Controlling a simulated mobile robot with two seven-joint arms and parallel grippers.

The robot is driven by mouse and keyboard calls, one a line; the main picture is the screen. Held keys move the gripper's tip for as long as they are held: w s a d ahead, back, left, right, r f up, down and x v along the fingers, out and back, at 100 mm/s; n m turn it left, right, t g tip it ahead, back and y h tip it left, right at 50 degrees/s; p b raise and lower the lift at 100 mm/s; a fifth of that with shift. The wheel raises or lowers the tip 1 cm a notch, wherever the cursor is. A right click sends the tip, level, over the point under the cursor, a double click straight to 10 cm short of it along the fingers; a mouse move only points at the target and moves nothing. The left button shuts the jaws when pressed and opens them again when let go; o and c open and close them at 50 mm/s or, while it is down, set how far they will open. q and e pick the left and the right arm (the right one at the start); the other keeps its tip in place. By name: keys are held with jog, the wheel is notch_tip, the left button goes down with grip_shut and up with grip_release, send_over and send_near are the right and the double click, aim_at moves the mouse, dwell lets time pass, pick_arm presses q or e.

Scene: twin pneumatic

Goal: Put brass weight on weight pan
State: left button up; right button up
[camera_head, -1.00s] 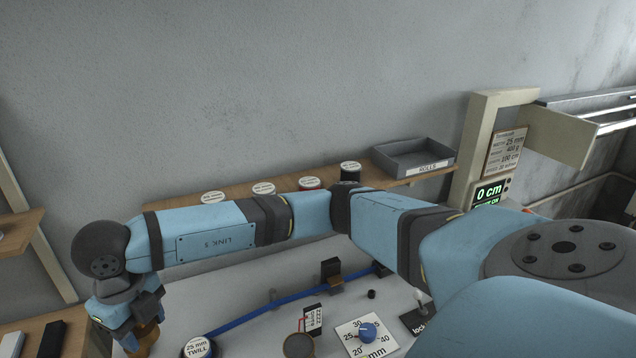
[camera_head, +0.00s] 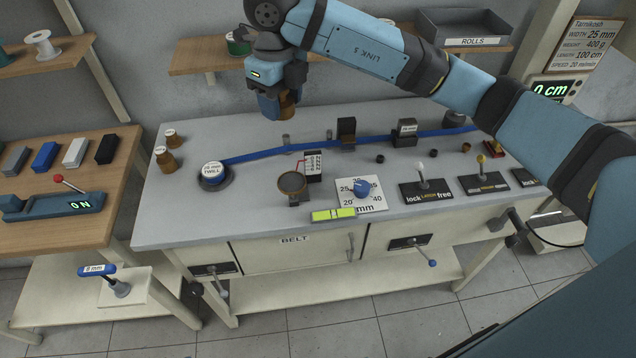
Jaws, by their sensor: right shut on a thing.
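My right gripper (camera_head: 274,97) comes down from the top of the view and is shut on a brass weight (camera_head: 288,104). The gripper partly hides the weight, which is held above the back of the bench. The weight pan seems to be the round, dark-rimmed dish (camera_head: 292,183) at the middle of the bench. It looks empty, and the gripper and weight are behind and above it, apart from it. Two more brass weights (camera_head: 172,138) (camera_head: 166,159) stand at the bench's left end. My left gripper is not in view.
A blue strap (camera_head: 285,147) runs across the bench (camera_head: 185,225) from the twill roll (camera_head: 213,175) through dark blocks (camera_head: 346,131). A small marked scale (camera_head: 314,165) stands beside the dish. A dial plate (camera_head: 362,203), a yellow level (camera_head: 333,214) and levers (camera_head: 423,174) are to its right.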

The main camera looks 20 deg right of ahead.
jog(key=shift+s+d, duration=0.1)
jog(key=shift+d, duration=0.1)
jog(key=p, duration=0.2)
send_over(292, 182)
notch_tip(292, 182, down, 14)
jog(key=shift+s+f, duration=0.1)
jog(key=shift+f, duration=0.15)
notch_tip(292, 182, down, 5)
jog(key=shift+f+p, duration=0.1)
jog(key=shift+p, duration=0.35)
jog(key=shift+f, duration=0.1)
jog(key=shift+f, duration=0.1)
